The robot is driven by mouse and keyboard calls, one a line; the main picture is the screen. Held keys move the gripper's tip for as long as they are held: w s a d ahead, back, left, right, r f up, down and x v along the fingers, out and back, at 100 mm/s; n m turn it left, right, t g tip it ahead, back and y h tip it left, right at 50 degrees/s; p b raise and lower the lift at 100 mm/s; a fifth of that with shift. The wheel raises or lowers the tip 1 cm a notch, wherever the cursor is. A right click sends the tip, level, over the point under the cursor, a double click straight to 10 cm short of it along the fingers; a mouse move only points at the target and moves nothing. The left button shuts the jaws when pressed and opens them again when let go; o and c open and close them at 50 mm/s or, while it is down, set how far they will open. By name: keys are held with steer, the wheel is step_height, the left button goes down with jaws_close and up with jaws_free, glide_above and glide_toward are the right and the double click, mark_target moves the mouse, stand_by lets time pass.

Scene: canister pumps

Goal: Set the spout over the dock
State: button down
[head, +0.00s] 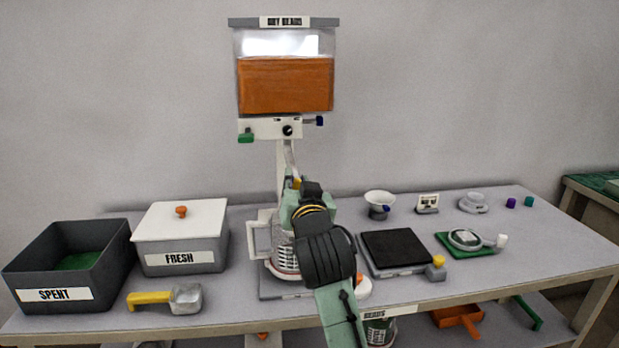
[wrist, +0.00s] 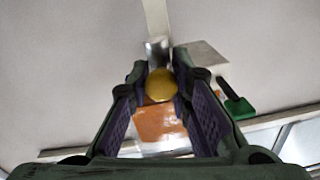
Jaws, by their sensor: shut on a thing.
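The dispenser, a clear hopper of orange beads (head: 285,85) above a pale valve panel (head: 262,129), stands at the back on a post. A pale spout (head: 290,155) hangs down from the panel. My gripper (head: 293,184) is at the spout's lower end. In the wrist view my gripper (wrist: 160,88) is shut on a round yellow knob (wrist: 160,84), with the grey spout end (wrist: 157,50) just beyond it. A jug with a white handle (head: 253,238) stands below, partly hidden by my arm. I cannot tell which part is the dock; my arm may cover it.
Left are a dark SPENT bin (head: 100,262), a lidded FRESH box (head: 185,258) and a yellow-handled scoop (head: 185,298). Right are a black-topped scale (head: 396,246), a white funnel (head: 379,199) and a green mat (head: 482,252). A green handle (wrist: 238,106) sits beside the panel.

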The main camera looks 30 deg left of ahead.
steer(key=shift+s+a+r+m+h, duration=0.15)
steer(key=shift+s+a+m+h, duration=0.15)
steer(key=shift+s+a, duration=0.1)
steer(key=shift+t, duration=0.3)
